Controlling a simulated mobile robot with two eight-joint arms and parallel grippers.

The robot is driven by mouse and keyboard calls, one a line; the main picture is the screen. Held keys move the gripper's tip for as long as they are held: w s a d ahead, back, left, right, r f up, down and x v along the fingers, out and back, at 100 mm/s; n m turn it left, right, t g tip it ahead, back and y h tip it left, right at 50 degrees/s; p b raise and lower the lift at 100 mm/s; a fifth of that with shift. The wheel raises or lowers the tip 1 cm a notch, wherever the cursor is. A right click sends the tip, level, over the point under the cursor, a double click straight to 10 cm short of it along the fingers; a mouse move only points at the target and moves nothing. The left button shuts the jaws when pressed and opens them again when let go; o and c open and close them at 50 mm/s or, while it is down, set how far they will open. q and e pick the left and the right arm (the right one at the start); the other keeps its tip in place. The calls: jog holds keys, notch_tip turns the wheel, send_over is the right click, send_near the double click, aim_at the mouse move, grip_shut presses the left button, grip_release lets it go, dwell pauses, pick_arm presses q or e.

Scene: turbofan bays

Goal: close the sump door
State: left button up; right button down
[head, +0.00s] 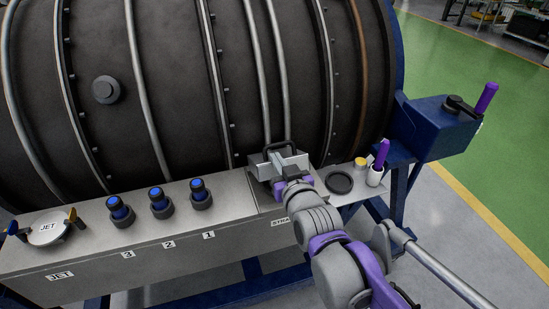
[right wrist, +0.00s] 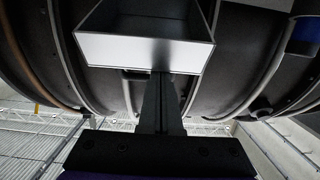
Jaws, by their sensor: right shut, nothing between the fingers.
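No part in view is labelled as a sump, so I cannot tell for sure which piece is the sump door. A grey metal box part with a dark handle (head: 284,147) stands at the right end of the grey bench, against the engine. My right gripper (head: 279,181) is shut and empty just in front of it, and it hides part of its front. In the right wrist view, the shut fingers (right wrist: 160,84) point at the lower edge of an open box with a pale front face (right wrist: 140,50) and a dark inside. I cannot tell whether they touch it. My left gripper is out of view.
The big dark engine casing (head: 170,90) fills the back. The grey bench (head: 130,245) carries several blue-topped knobs and a round JET cap (head: 47,228). A black ring (head: 339,182), a yellow-topped jar (head: 360,163) and a white cup with a purple handle (head: 375,176) stand to the right.

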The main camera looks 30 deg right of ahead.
jog(key=s+f+t+b, duration=0.2)
jog(key=f+b, duration=0.1)
jog(key=s+a+f+t+b, duration=0.1)
jog(key=f+b, duration=0.1)
jog(key=shift+s+f+t+h, duration=0.2)
jog(key=shift+t+h, duration=0.1)
jog(key=shift+h, duration=0.1)
jog(key=shift+s+f+t+h+b, duration=0.15)
jog(key=shift+f+t+h+b, duration=0.15)
jog(key=shift+b, duration=0.15)
pick_arm(q)
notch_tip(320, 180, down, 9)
jog(key=b, duration=0.1)
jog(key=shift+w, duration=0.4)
pick_arm(e)
jog(key=shift+s+f, duration=0.2)
jog(key=shift+f, duration=0.25)
jog(key=shift+s+f, duration=0.2)
jog(key=shift+f, duration=0.25)
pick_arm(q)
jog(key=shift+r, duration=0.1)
pick_arm(e)
jog(key=shift+s+a+f, duration=0.1)
jog(key=shift+f, duration=0.05)
